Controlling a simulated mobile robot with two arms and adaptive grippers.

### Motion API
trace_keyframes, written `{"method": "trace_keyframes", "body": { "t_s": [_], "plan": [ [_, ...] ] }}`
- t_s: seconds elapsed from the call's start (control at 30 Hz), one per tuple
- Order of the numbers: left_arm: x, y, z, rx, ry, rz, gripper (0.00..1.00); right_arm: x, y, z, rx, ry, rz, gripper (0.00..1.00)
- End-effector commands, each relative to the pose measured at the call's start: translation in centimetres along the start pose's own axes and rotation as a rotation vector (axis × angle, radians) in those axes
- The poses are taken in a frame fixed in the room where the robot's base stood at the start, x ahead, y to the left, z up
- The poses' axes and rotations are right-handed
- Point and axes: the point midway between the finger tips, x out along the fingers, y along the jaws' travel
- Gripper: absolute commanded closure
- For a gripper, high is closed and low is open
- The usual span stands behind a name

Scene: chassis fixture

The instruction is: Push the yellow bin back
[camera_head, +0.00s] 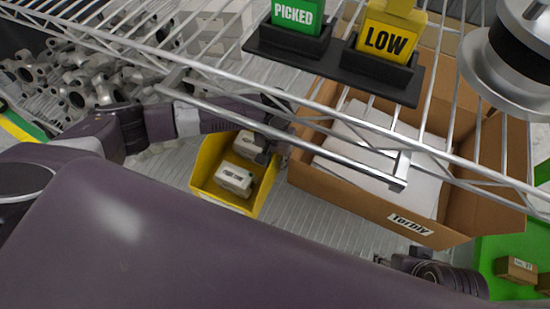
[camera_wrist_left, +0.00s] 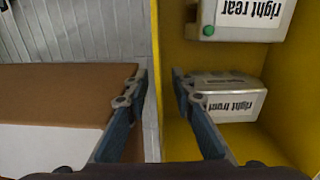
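The yellow bin (camera_head: 208,166) stands on the slatted shelf, left of the cardboard box, with white parts inside. In the left wrist view, parts labelled "right rear" (camera_wrist_left: 245,18) and "right front" (camera_wrist_left: 228,97) sit in the bin (camera_wrist_left: 173,50). My left gripper (camera_head: 268,150) is at the bin's right side, partly hidden by the wire rack. In the left wrist view its fingers (camera_wrist_left: 158,86) are apart, one on each side of the bin's wall edge; contact is unclear. My right gripper (camera_head: 398,262) is low at the right, its fingers unclear.
The cardboard box (camera_head: 350,203) labelled "Tordiy" stands close to the bin's right. A wire rack (camera_head: 345,153) with "PICKED" (camera_head: 293,14) and "LOW" (camera_head: 386,40) signs crosses above. Metal parts (camera_head: 95,85) lie at left. A green bin (camera_head: 497,250) is at right.

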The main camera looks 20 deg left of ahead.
Motion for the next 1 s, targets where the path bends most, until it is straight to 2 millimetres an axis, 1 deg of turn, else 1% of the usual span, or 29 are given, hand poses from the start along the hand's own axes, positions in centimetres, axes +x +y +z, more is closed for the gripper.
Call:
{"method": "trace_keyframes", "body": {
  "t_s": [0.03, 0.1, 0.4, 0.6, 0.63, 1.0],
  "plan": [
    [0.43, 0.01, 0.00, 0.000, 0.000, 0.000, 0.77, 0.22, 0.00, 0.05, 0.000, 0.000, 0.000, 0.60],
    [0.65, 0.00, 0.00, 0.001, 0.000, 0.000, 0.77, 0.27, 0.00, 0.07, 0.000, 0.000, 0.000, 0.60],
    [0.71, -0.01, 0.01, 0.001, 0.000, -0.001, 0.77, 0.25, -0.01, 0.07, 0.000, 0.000, 0.000, 0.60],
    [0.70, -0.02, 0.00, 0.001, 0.000, -0.001, 0.99, 0.25, -0.02, 0.07, 0.000, 0.000, 0.000, 0.60],
    [0.69, -0.02, -0.01, 0.001, 0.001, -0.001, 1.00, 0.25, -0.01, 0.07, 0.000, 0.000, 0.000, 0.60],
    [0.68, -0.05, -0.02, 0.001, 0.001, -0.001, 1.00, 0.25, -0.02, 0.06, -0.001, 0.000, 0.000, 0.60]
  ]
}}
